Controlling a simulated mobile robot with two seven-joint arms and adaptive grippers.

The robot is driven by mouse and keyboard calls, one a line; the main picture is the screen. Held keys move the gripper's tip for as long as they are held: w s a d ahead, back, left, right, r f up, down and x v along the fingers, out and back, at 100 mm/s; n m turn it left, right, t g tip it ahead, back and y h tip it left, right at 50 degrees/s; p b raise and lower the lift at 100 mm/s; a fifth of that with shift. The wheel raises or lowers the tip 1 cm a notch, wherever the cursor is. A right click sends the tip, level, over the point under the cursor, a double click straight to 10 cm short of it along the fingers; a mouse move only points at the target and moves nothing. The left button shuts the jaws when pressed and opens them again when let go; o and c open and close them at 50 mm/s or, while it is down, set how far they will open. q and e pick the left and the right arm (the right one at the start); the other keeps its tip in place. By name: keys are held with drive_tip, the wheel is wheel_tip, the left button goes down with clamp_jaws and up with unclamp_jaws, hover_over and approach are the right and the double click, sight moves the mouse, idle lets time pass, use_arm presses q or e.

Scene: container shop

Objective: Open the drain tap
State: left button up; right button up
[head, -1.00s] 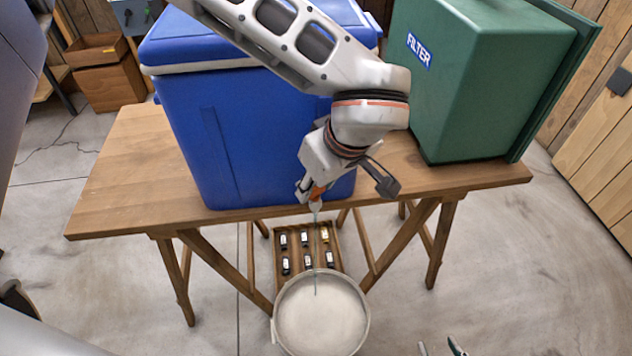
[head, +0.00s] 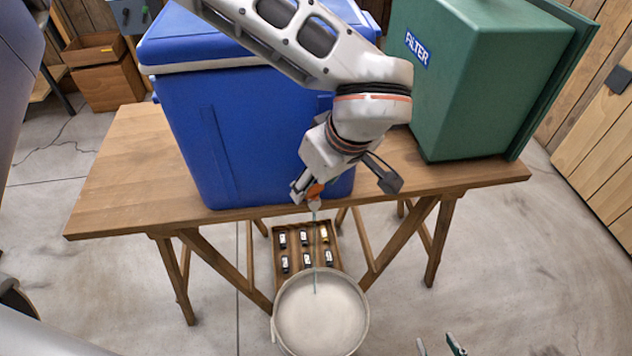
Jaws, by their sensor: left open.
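The blue cooler (head: 255,135) stands on the wooden table. Its drain tap, with an orange part (head: 315,190) and a pale spout (head: 314,204), is low on the front, above the table's front edge. My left gripper (head: 300,192) is open, its fingers beside and partly over the orange part; I cannot tell whether they touch. The rest of the tap is hidden by the gripper. A thin greenish stream runs down from the spout toward the round pale bucket (head: 320,310) on the floor. My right gripper (head: 438,346) is at the bottom edge, fingertips apart and empty.
A green box labelled FILTER (head: 470,85) stands at the table's right. The table's left part (head: 115,185) is bare. A wooden crate (head: 277,238) with several small dark bottles lies on the floor behind the bucket.

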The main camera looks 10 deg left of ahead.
use_arm(q)
drive_tip(key=v, duration=0.7)
drive_tip(key=shift+r, duration=0.1)
